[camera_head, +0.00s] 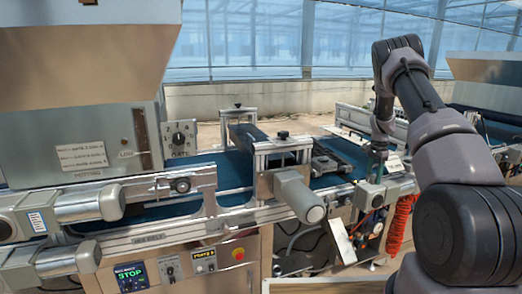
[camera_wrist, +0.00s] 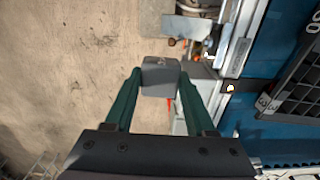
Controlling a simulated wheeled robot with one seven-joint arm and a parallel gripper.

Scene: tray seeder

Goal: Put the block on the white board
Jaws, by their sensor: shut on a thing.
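My gripper (camera_wrist: 160,82) has its two green fingers closed on a small dark grey block (camera_wrist: 161,74) in the wrist view. The block sits between the fingertips, with bare floor and the machine's edge below it. In the head view my gripper (camera_head: 377,168) points down at the machine's front edge, right of centre; the block cannot be made out there. A small white board (camera_head: 395,164) shows just right of my fingers. Another white plate (camera_head: 341,241) slants down from the machine's front, lower left of my gripper. I cannot tell which one the task means.
The blue conveyor (camera_head: 228,165) runs across the machine, with a dark tray (camera_wrist: 297,85) on it. A grey motor cylinder (camera_head: 299,196) juts out in front. An orange coiled hose (camera_head: 399,225) hangs below my gripper. Open floor (camera_wrist: 65,70) lies left in the wrist view.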

